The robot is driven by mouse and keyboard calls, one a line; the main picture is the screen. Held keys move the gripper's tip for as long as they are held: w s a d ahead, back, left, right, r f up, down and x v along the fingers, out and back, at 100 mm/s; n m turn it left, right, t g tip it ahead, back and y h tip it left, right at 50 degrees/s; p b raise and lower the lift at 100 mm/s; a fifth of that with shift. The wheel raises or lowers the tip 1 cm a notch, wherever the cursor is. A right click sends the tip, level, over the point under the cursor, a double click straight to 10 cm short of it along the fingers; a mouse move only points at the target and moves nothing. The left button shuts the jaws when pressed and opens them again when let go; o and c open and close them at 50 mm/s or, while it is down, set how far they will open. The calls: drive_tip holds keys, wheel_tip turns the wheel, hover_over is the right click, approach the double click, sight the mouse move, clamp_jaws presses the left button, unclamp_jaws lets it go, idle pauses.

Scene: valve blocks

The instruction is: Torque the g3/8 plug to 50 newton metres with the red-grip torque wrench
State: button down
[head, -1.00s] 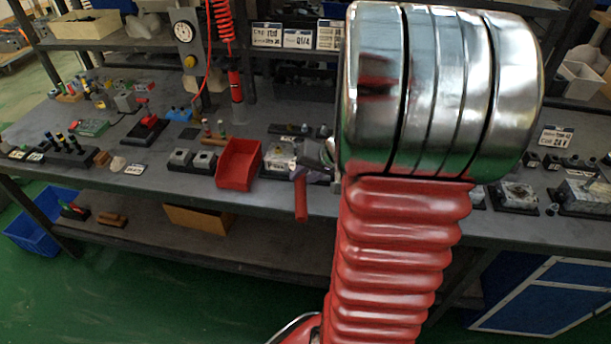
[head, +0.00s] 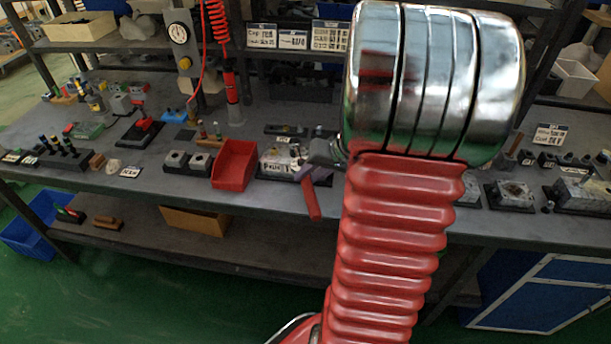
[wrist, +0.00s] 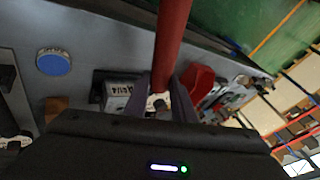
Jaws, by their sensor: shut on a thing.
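The torque wrench's red grip (head: 311,198) hangs from my gripper (head: 318,165) at the bench's front edge in the head view, its lower end tilted right. In the wrist view the red grip (wrist: 172,42) runs up from between the two fingers of my gripper (wrist: 162,92), which is shut on it. A grey valve block (head: 274,160) with a white label sits just left of my gripper. The labelled block also shows in the wrist view (wrist: 121,89), left of the fingers. I cannot make out the G3/8 plug or the wrench's head clearly.
A red open bin (head: 235,166) stands close left of the valve block. More valve blocks (head: 515,194) stand on the right. A blue round cap (wrist: 53,62) lies on the bench in the wrist view. My arm hides the bench's middle.

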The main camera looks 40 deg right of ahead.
drive_tip(key=shift+r, duration=0.75)
idle(0.5)
drive_tip(key=shift+r, duration=3.25)
